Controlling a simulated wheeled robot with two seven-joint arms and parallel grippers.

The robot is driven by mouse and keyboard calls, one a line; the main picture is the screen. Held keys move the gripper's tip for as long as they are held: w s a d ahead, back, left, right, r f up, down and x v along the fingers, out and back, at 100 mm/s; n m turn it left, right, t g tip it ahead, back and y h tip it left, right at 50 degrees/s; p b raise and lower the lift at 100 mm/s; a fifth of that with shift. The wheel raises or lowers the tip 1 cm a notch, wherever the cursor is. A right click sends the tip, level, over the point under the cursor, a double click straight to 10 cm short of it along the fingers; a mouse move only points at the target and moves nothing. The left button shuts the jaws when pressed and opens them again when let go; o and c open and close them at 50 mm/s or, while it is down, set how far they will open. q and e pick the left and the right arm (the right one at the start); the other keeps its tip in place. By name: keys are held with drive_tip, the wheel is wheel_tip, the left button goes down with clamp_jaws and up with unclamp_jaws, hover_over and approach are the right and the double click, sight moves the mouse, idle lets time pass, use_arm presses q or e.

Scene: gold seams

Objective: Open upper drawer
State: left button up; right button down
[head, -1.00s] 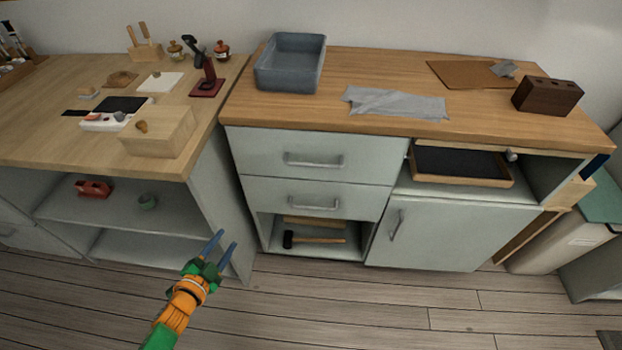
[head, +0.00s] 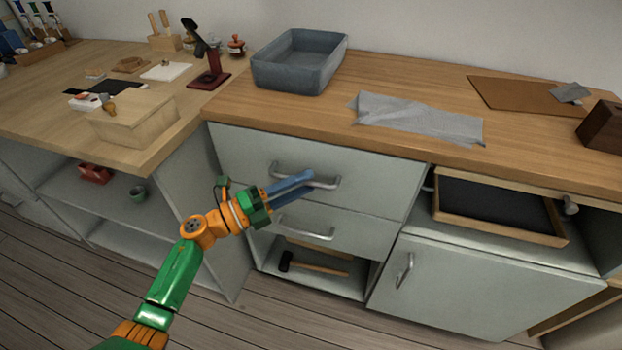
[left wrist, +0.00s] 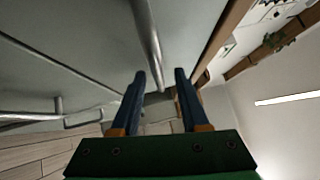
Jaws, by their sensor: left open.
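The upper drawer (head: 375,178) is a pale grey-green front below the wooden worktop, and it looks shut. Its silver bar handle (head: 325,185) is partly hidden by my left gripper (head: 307,183). My left gripper has blue fingers, open, reaching in from the left at the handle. In the left wrist view, the handle (left wrist: 147,40) runs down to between the two open fingertips (left wrist: 160,74). I cannot tell whether a finger touches it. My right gripper is not in view.
The lower drawer (head: 350,236) with its own handle (head: 305,228) is just below. An open shelf under it holds a black-headed mallet (head: 315,266). A tray-like drawer (head: 500,208) sticks out at the right. A grey bin (head: 300,62) stands on the worktop (head: 420,85).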

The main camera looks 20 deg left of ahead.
use_arm(q)
drive_tip(key=shift+x, duration=0.8)
clamp_jaws()
idle(0.8)
